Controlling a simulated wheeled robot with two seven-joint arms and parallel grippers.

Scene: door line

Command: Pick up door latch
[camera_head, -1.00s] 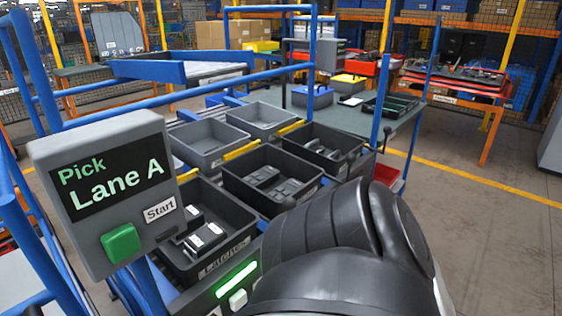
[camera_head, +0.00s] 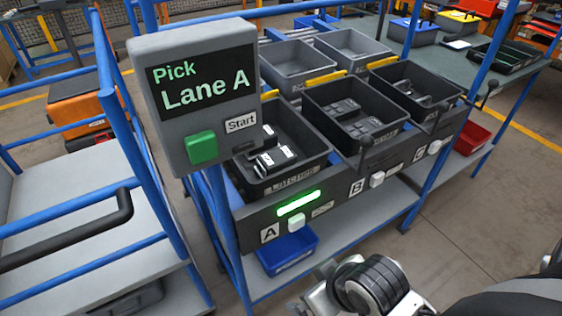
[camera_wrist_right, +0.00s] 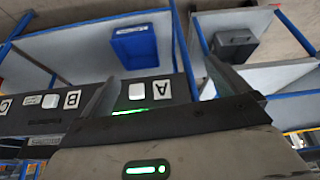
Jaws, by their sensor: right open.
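The door latches (camera_head: 275,158) are small dark pieces with white labels. They lie in the black bin labelled Latches (camera_head: 292,182) in lane A. My right gripper (camera_wrist_right: 160,75) is open and empty in the right wrist view, its two fingers spread in front of the lane A label. In the head view part of my right arm shows at the bottom, in front of the rack and below the bins; its fingertips cannot be made out there. The latches do not show clearly in the wrist view. My left gripper is not in view.
The Pick Lane A panel (camera_head: 200,92) with its green Start button (camera_head: 202,148) stands left of the bin. A green light (camera_head: 299,202) glows above the A button. Other black bins (camera_head: 352,112) sit to the right. A blue bin (camera_head: 288,254) is on the lower shelf. Blue posts frame the rack.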

